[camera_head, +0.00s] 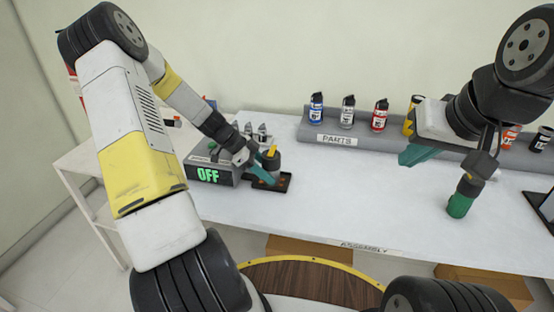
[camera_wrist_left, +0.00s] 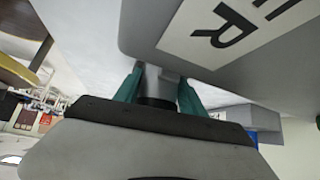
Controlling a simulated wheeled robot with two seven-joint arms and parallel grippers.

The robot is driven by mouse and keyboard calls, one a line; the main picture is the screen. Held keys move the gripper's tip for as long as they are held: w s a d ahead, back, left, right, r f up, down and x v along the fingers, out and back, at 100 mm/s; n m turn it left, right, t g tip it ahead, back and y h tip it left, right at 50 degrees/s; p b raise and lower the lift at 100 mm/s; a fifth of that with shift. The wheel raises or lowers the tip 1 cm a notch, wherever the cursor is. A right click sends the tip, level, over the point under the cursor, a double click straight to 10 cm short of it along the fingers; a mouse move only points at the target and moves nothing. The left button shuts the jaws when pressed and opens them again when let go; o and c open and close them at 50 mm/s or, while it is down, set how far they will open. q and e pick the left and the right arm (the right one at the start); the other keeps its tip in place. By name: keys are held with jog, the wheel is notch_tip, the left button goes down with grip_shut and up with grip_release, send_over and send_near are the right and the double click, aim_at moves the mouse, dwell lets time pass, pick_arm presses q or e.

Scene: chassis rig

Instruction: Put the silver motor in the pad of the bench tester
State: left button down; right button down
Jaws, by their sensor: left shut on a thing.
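The bench tester (camera_head: 208,172) is a grey box whose green display reads OFF; its large grey surface with an upside-down label also fills the upper left wrist view (camera_wrist_left: 150,25). The pad (camera_head: 286,186) is a dark, low tray at its right side. My left gripper (camera_head: 263,173) is over the pad, shut on a short grey cylinder with a dark end, which I take for the silver motor (camera_wrist_left: 162,82). In the head view a dark piece with a yellow top shows there; contact with the pad is unclear. My right gripper (camera_head: 438,182) is open and empty, right of centre.
A grey parts rack (camera_head: 337,140) at the back holds several capped cylinders, including a blue (camera_head: 316,108), a grey (camera_head: 347,112) and a red one (camera_head: 379,116). The white table (camera_head: 350,205) is clear in the middle. A dark tray edge (camera_head: 545,208) shows at far right.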

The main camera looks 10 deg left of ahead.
pick_arm(q)
jog(key=shift+f, duration=0.15)
jog(key=c, duration=0.7)
grip_release()
jog(key=shift+o, duration=0.2)
jog(key=shift+r, duration=0.2)
jog(key=v, duration=1.1)
jog(key=s+d+r+n+t+y, duration=0.2)
jog(key=s+d+r+n+y, duration=0.1)
jog(key=s+d+r+n, duration=0.2)
jog(key=s+d+r+n+t+y, duration=0.2)
jog(key=s+d+r+n, duration=0.3)
jog(key=s+r+n, duration=0.5)
jog(key=s+r+y, duration=0.1)
jog(key=s+r, duration=0.2)
jog(key=s, duration=0.4)
jog(key=shift+r+t, duration=0.3)
jog(key=shift+r, duration=0.05)
